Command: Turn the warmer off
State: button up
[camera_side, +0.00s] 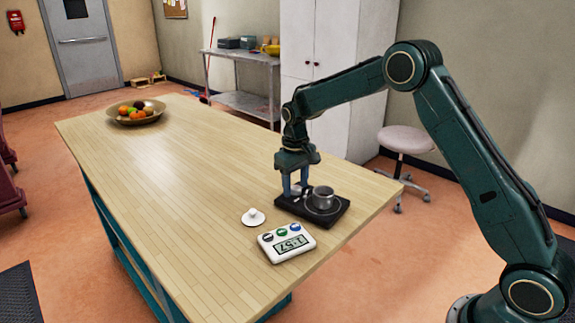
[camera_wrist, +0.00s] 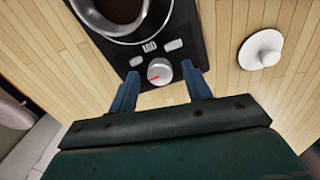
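The warmer (camera_side: 337,215) is a flat black plate with a metal pot (camera_side: 322,197) standing on it. The pot (camera_wrist: 118,12) holds something dark in that view. My gripper (camera_side: 294,194) points down at the warmer's left end in the side view. In the wrist view its fingers (camera_wrist: 158,84) are apart, one on either side of the knob, with gaps visible. Whether the fingertips are level with the knob is hard to tell.
A white lid-like disc with a small knob (camera_side: 253,217) lies left of the warmer. A white timer (camera_side: 286,243) with a digital display lies in front of it. A fruit bowl (camera_side: 136,114) stands at the far end of the wooden table (camera_side: 190,180), whose middle is clear.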

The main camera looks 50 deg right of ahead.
aim_at(295, 188)
dwell(0.3)
notch_tip(295, 188, up, 14)
jog(key=shift+a, duration=0.2)
dwell(0.6)
jog(key=shift+f, duration=0.1)
jog(key=s+a+r+t, duration=0.1)
jog(key=s+a+r, duration=0.1)
jog(key=s+r, duration=0.5)
jog(key=s+a+r+t, duration=0.1)
jog(key=s+r+t, duration=0.15)
jog(key=s, duration=0.85)
jog(key=s+a+f+t, duration=0.1)
jog(key=s+f, duration=0.1)
jog(key=s, duration=0.7)
jog(key=s+a+f+t, duration=0.1)
jog(key=s+f, duration=0.2)
jog(key=s, duration=0.6)
jog(key=shift+a, duration=0.35)
